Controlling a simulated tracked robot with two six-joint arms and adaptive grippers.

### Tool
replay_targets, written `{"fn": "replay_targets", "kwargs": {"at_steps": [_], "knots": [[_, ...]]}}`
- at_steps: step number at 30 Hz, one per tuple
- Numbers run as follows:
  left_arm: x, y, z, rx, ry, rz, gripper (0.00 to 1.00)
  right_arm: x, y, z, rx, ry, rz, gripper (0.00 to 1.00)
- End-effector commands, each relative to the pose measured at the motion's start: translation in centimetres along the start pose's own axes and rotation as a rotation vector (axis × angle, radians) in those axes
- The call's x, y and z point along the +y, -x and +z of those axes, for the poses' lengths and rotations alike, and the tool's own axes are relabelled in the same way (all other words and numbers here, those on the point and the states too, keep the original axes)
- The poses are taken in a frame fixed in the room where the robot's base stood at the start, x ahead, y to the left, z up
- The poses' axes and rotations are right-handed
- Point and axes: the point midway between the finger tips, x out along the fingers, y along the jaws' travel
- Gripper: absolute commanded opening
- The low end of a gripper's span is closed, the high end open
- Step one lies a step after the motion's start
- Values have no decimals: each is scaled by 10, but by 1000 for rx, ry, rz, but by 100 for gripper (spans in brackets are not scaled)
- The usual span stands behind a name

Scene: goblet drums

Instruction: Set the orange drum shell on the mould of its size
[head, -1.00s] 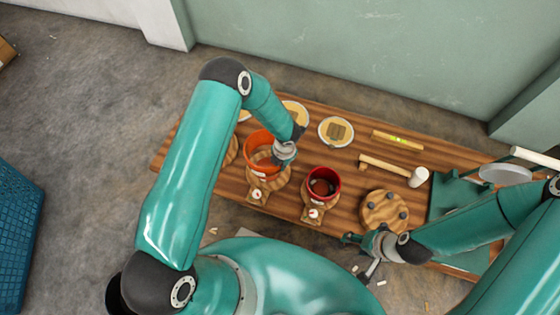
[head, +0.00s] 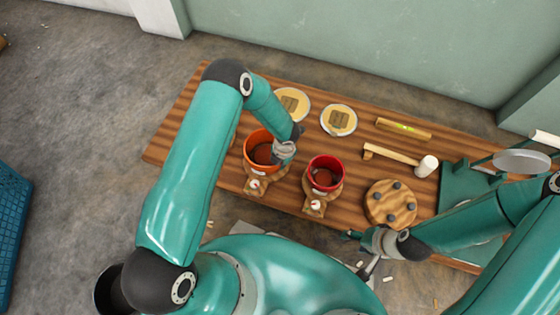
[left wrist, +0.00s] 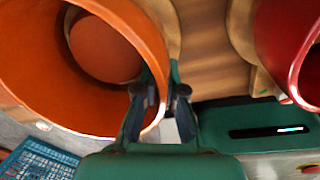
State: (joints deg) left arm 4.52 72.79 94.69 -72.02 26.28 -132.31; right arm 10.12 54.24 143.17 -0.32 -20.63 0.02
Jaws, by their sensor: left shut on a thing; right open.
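The orange drum shell (head: 249,146) is an open bucket-like ring at the left of the table. My left gripper (head: 284,155) is shut on its right rim. In the left wrist view the gripper (left wrist: 160,100) has its fingers astride the orange rim (left wrist: 148,40). A round brownish form (left wrist: 105,48) shows inside the shell. A wooden mould (head: 268,188) with a small dial shows just below the shell, largely hidden by it. I cannot tell whether the shell rests on it. My right gripper (head: 358,239) is open and empty near the table's front edge.
A red shell (head: 326,160) stands on another wooden mould (head: 314,205) to the right. A round wooden disc with dark pegs (head: 391,204), a mallet (head: 395,155), a level (head: 404,128) and two pale discs (head: 338,120) lie on the table (head: 220,80).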

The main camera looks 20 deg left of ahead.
Motion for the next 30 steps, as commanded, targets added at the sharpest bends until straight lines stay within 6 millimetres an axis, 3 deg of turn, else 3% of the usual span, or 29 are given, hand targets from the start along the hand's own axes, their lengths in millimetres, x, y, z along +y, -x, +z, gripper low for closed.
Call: {"fn": "replay_targets", "kwargs": {"at_steps": [30], "knots": [[0,-3,0,0,1,0,0,2,-5,0,0,0,0,58]]}}
